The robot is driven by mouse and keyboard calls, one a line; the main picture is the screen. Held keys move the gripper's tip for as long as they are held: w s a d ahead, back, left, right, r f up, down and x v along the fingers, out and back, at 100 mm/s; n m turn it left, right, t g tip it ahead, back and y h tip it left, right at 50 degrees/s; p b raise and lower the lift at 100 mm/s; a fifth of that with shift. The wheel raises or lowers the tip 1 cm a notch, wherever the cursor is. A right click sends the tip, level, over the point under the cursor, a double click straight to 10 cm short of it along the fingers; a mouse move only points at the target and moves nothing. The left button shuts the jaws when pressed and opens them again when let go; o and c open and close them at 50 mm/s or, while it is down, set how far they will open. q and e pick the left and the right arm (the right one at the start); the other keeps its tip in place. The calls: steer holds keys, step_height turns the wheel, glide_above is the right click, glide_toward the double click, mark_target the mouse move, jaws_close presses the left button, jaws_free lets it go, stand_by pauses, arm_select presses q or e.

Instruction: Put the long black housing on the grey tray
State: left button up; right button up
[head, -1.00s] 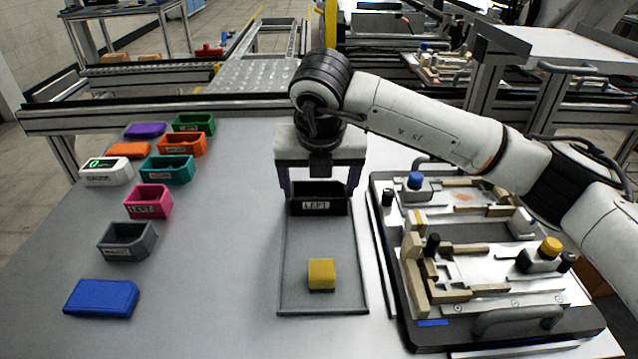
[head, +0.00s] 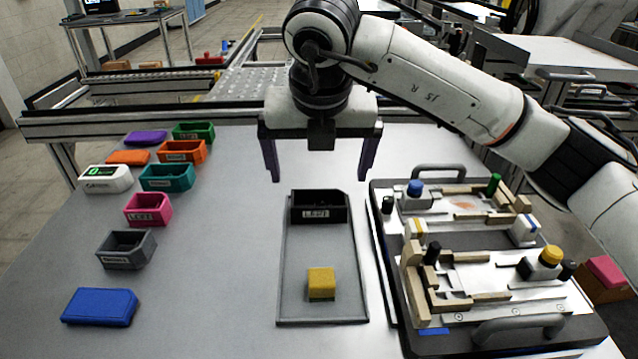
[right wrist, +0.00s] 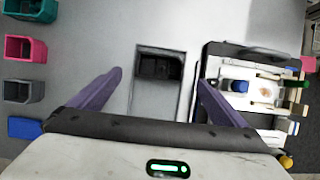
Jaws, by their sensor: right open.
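The long black housing (head: 320,208), an open box with a white label on its front, sits at the far end of the grey tray (head: 300,270). A yellow block (head: 321,283) stands near the tray's front end. My right gripper (head: 320,172) is open and empty, raised above and behind the housing, its two purple fingers pointing down and clear of it. In the right wrist view the housing (right wrist: 158,67) lies on the tray (right wrist: 150,102), beyond and between the spread fingers (right wrist: 158,78). My left gripper is not in view.
Left on the table are several coloured bins, including a grey one (head: 126,249) and a pink one (head: 148,209), plus a blue block (head: 100,306) and a white display unit (head: 105,178). A fixture pallet (head: 470,333) with knobs stands close right of the tray.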

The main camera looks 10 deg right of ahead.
steer(key=shift+v, duration=1.85)
